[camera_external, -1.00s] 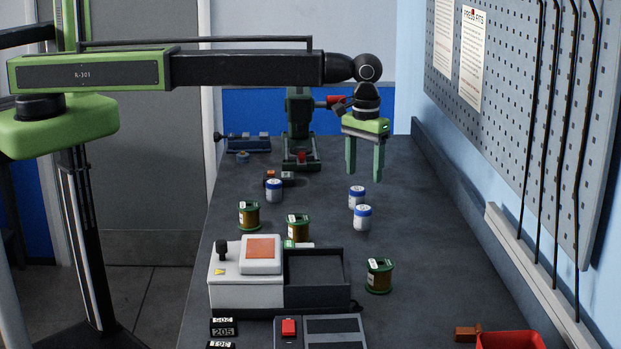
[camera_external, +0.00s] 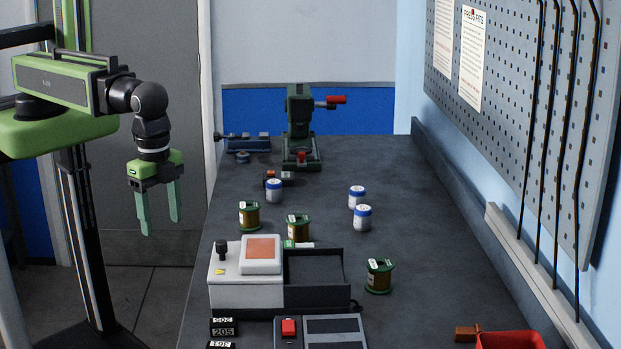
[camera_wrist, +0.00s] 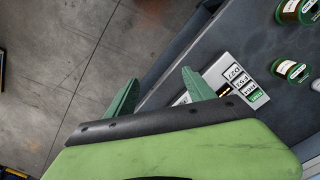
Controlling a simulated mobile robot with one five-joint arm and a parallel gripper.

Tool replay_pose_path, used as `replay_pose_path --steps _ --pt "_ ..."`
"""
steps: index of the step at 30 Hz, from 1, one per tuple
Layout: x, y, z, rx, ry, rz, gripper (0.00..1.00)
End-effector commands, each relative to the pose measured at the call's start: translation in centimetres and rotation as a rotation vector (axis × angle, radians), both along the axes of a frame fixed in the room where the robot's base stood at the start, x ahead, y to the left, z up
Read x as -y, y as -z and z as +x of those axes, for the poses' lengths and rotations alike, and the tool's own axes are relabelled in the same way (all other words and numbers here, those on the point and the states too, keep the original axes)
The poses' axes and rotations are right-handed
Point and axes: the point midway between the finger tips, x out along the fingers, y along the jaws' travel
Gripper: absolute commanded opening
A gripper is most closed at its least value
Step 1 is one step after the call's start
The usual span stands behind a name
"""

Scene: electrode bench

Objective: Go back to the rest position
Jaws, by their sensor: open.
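My gripper (camera_external: 160,208) hangs to the left of the bench in the external view, over the floor beside the bench's left edge. Its two green fingers point down, spread apart, with nothing between them. The arm is drawn in close to my column. In the wrist view, my gripper (camera_wrist: 160,88) shows its two fingers apart, with the floor and the bench edge beyond them.
The dark bench (camera_external: 410,250) carries green spools (camera_external: 379,275), white-and-blue jars (camera_external: 362,217), a white device (camera_external: 246,280) and a green press (camera_external: 301,130) at the back. A red bin (camera_external: 510,340) is at front right. The floor (camera_wrist: 80,60) left of the bench is clear.

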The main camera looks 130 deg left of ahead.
Motion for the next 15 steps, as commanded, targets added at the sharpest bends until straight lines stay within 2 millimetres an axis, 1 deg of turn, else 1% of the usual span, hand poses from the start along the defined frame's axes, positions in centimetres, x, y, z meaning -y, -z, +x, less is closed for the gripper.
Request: replay_pose_path --steps 1,4,11,13,14,15 --pt "1.3 0.0 -1.5 0.0 0.052 0.0 0.62" --pt "2.2 0.0 -2.1 0.0 0.101 0.0 0.62" --pt "2.2 0.0 -1.8 0.0 0.103 0.0 0.62" --pt "2.2 0.6 -1.8 0.0 0.102 0.0 0.62" --pt "2.2 1.2 -1.8 0.0 0.102 0.0 0.62" --pt "2.2 2.2 -1.8 0.0 0.101 0.0 0.62"
